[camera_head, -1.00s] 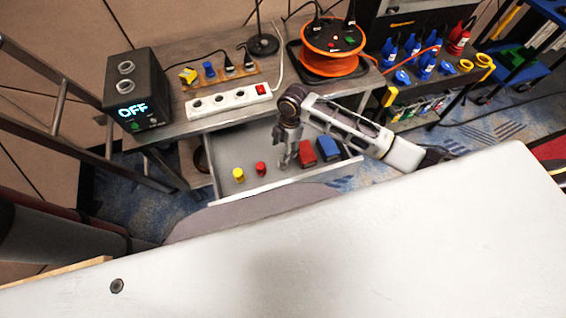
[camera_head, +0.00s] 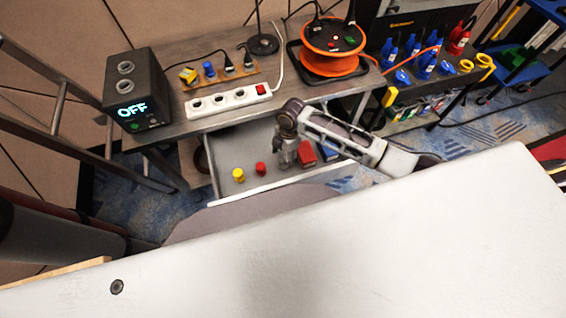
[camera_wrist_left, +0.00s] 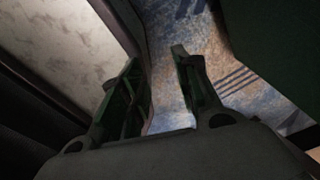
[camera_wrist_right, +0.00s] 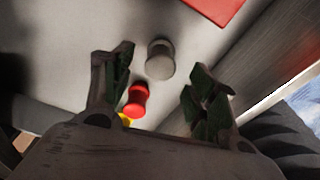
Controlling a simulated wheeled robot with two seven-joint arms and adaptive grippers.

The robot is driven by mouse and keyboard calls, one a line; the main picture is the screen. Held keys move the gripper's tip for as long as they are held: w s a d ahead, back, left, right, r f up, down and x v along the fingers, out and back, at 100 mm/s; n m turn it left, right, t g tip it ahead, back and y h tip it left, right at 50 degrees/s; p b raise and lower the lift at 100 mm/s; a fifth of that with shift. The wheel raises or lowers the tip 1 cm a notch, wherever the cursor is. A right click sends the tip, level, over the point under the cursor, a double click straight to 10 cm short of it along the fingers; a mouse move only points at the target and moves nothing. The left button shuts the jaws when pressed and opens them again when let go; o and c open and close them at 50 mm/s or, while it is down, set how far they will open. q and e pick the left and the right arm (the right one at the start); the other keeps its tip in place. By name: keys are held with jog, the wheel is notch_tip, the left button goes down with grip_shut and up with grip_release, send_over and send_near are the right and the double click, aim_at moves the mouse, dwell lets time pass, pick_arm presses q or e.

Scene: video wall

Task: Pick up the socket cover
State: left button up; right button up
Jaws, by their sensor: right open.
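An open drawer (camera_head: 215,180) holds small round capped pieces: a yellow one (camera_head: 238,175), a red one (camera_head: 261,168) and a grey one. I cannot tell which is the socket cover. In the right wrist view the grey piece (camera_wrist_right: 160,58) stands just beyond my open right gripper (camera_wrist_right: 163,75), between its fingers' lines. The red piece (camera_wrist_right: 138,98) and part of the yellow one (camera_wrist_right: 125,119) lie closer to the left finger. In the head view my right gripper (camera_head: 285,160) hangs over the drawer and hides the grey piece. My left gripper (camera_wrist_left: 157,60) is open and empty above the floor.
Above stand a white power strip (camera_head: 228,100), an orange cable reel (camera_head: 333,42) and a black OFF unit (camera_head: 137,88). A white surface (camera_head: 300,250) fills the foreground.

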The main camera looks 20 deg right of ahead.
notch_tip(320, 180, down, 3)
jog(key=shift+a, duration=0.1)
jog(key=shift+f, duration=0.45)
pick_arm(q)
jog(key=shift+w+d, duration=0.25)
jog(key=shift+w, duration=0.65)
jog(key=shift+s, duration=0.15)
pick_arm(e)
jog(key=shift+c, duration=0.3)
jog(key=c, duration=0.7)
pick_arm(q)
jog(key=shift+s+a, duration=0.35)
jog(key=shift+s, duration=0.4)
pick_arm(e)
jog(key=shift+c, duration=0.7)
